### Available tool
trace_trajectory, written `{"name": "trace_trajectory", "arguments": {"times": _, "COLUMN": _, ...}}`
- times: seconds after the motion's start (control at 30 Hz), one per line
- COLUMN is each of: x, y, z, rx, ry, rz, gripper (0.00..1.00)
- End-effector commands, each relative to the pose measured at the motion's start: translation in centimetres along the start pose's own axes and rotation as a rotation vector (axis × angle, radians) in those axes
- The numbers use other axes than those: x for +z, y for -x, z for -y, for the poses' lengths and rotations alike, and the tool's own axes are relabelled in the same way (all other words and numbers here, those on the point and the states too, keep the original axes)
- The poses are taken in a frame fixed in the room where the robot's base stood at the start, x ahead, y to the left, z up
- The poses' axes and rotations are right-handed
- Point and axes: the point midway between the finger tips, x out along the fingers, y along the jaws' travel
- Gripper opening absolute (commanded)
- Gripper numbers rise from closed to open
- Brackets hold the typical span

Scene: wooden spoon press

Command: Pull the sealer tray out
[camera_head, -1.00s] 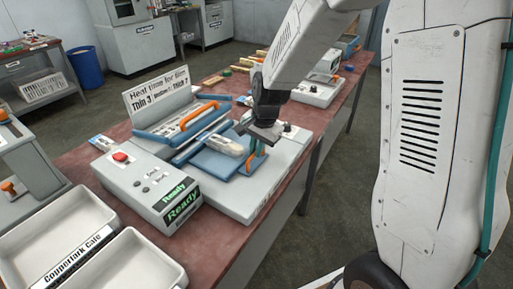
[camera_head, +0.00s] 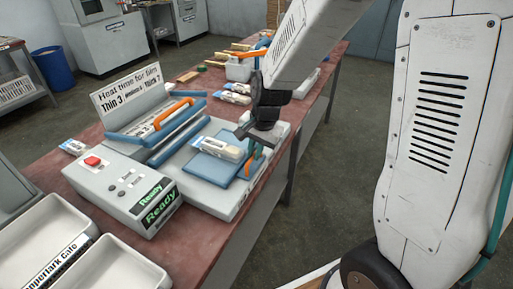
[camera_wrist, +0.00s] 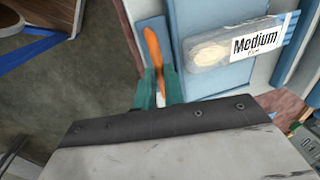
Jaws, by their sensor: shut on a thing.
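The blue sealer tray (camera_head: 207,171) lies flat on the white base of the sealer (camera_head: 226,203), out in front of the raised press (camera_head: 155,125). A strip of white base shows between the tray and the press. A clear packet labelled Medium (camera_head: 222,149) lies on the tray; it also shows in the wrist view (camera_wrist: 212,52). My wrist hides part of the handle in the head view.
White bins (camera_head: 105,270) stand at lower left. More packets (camera_head: 232,97) and a white container (camera_head: 240,70) lie farther along the red bench (camera_head: 205,255). Open floor (camera_head: 320,190) lies to the right.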

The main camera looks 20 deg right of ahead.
Motion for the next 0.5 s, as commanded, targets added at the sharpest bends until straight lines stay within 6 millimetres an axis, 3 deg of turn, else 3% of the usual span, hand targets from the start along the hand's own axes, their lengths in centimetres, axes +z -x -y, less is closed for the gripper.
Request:
{"name": "trace_trajectory", "arguments": {"times": 0.1, "x": -0.06, "y": 0.02, "z": -0.38, "rx": 0.006, "ry": -0.001, "rz": 0.003, "gripper": 0.0}}
{"name": "trace_trajectory", "arguments": {"times": 0.2, "x": -0.06, "y": 0.01, "z": -0.43, "rx": 0.007, "ry": -0.002, "rz": 0.004, "gripper": 0.33}}
{"name": "trace_trajectory", "arguments": {"times": 0.5, "x": 0.1, "y": 0.11, "z": -0.16, "rx": 0.004, "ry": 0.001, "rz": 0.003, "gripper": 0.33}}
